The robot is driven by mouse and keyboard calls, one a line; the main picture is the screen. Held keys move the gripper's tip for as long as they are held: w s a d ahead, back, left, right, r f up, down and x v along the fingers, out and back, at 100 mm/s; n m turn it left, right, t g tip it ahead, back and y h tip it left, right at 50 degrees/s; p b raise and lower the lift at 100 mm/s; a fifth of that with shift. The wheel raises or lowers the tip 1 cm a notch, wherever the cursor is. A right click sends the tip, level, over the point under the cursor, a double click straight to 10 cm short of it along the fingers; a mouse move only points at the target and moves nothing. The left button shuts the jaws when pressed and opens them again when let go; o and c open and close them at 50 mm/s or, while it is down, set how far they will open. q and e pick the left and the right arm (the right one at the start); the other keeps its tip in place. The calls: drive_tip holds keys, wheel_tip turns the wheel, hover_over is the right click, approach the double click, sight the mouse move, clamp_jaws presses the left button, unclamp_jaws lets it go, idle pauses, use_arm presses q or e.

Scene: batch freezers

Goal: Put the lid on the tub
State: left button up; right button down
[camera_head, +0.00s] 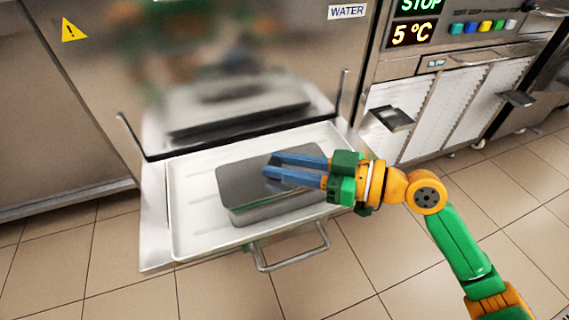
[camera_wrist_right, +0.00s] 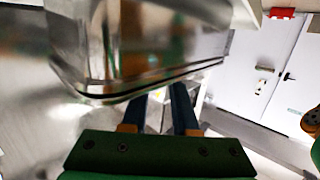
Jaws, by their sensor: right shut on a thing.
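A grey rectangular metal tub (camera_head: 270,213) stands on the pale tray in front of the machine. Its flat metal lid (camera_head: 238,184) lies over the top and looks level and lined up with the rim. I cannot tell whether a small gap remains between them. My right gripper (camera_head: 269,166) reaches in from the right, with its blue fingers over the middle of the lid. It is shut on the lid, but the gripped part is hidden. In the right wrist view, shiny metal of the tub and lid fills the upper left, in front of the blue fingers (camera_wrist_right: 165,105). My left gripper is not in view.
The white tray (camera_head: 190,230) has free room left of the tub. A metal handle (camera_head: 290,262) sticks out below its front edge. The steel machine front (camera_head: 90,100) rises behind. White panels with a black handle (camera_head: 393,117) stand to the right. Tiled floor is clear in front.

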drive_tip(key=shift+f, duration=0.1)
idle(0.8)
drive_tip(key=c, duration=0.5)
unclamp_jaws()
drive_tip(key=o, duration=0.5)
drive_tip(key=shift+r+p, duration=3.05)
drive_tip(key=shift+r, duration=0.55)
drive_tip(key=shift+f, duration=0.1)
